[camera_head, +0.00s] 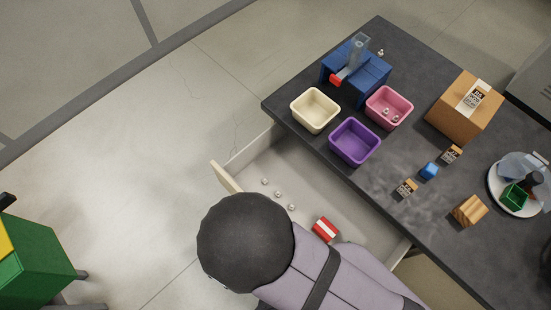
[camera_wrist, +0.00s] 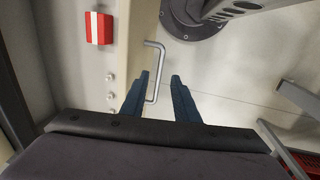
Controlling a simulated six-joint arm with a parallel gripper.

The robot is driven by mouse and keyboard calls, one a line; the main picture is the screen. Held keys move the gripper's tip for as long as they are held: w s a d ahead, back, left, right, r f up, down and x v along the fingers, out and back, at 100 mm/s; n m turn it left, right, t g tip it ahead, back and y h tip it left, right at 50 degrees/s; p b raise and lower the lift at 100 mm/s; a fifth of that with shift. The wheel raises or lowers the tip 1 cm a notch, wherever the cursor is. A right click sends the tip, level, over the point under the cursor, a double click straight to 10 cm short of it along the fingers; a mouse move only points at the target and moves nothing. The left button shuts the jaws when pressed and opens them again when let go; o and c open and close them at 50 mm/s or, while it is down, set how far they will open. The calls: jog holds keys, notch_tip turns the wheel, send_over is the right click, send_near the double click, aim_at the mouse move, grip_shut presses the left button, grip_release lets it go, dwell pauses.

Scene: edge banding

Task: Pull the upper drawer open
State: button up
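The drawer (camera_head: 262,165) stands pulled out from under the dark table in the head view, its pale front panel (camera_head: 225,177) partly hidden by my arm. In the wrist view its grey bar handle (camera_wrist: 159,58) shows near the middle. My gripper (camera_wrist: 159,76) has its two blue fingers apart, one on each side of the handle bar. I see a gap on the right finger's side; whether the left finger touches the bar I cannot tell. My gripper is hidden in the head view.
The drawer holds a red-and-white box (camera_head: 325,230) and several small white knobs (camera_head: 278,194). On the table (camera_head: 375,205) stand cream (camera_head: 315,110), purple (camera_head: 354,142) and pink (camera_head: 389,107) bins, a cardboard box (camera_head: 464,112) and small blocks. A green cabinet (camera_head: 35,255) stands lower left.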

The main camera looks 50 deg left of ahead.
jog(key=shift+w+f+b, duration=0.25)
jog(key=shift+f+b, duration=0.65)
jog(key=shift+f, duration=0.25)
jog(key=shift+w+f+b, duration=0.2)
jog(key=shift+f+b, duration=0.75)
jog(key=shift+f, duration=0.25)
jog(key=shift+w+f+b, duration=0.25)
jog(key=shift+f+b, duration=0.65)
jog(key=shift+f, duration=0.25)
grip_shut()
